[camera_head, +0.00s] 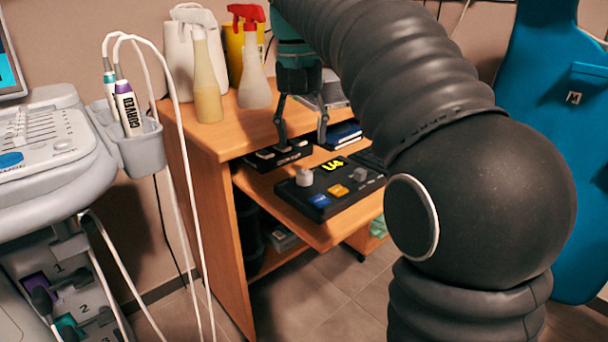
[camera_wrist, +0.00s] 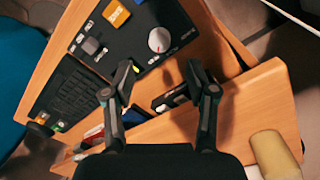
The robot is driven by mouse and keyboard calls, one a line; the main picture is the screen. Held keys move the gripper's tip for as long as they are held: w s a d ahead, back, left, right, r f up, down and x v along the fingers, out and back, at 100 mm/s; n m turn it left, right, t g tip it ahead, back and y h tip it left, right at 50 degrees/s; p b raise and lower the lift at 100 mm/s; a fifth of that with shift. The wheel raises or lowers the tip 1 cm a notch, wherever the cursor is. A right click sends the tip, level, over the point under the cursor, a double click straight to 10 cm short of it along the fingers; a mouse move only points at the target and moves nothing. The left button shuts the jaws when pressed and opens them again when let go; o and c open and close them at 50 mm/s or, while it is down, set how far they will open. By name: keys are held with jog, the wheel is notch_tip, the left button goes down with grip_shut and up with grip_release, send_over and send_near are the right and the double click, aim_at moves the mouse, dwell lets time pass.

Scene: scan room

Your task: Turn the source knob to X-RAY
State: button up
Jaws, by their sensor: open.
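A black control panel (camera_head: 348,196) lies on the pull-out shelf of the wooden desk. It carries a white round knob (camera_head: 304,177), a grey knob (camera_head: 360,174), a lit yellow display (camera_head: 333,164), a blue button and an orange button. In the wrist view the white knob (camera_wrist: 160,40) shows a small red mark, and the grey knob (camera_wrist: 92,46) sits left of it. Which is the source knob, and its setting, I cannot read. My gripper (camera_head: 301,142) is open and empty above the desk's front edge, behind the panel. Its fingertips (camera_wrist: 160,78) are apart from both knobs.
A small black box with switches (camera_head: 279,155) lies by the fingers. A dark blue book (camera_head: 342,134) lies right of the fingers. An ultrasound cart (camera_head: 45,150) with hanging cables stands left.

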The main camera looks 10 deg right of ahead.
aim_at(304, 172)
notch_tip(304, 172, down, 7)
jog(key=shift+d+f+b, duration=0.15)
jog(key=shift+b, duration=0.9)
grip_shut()
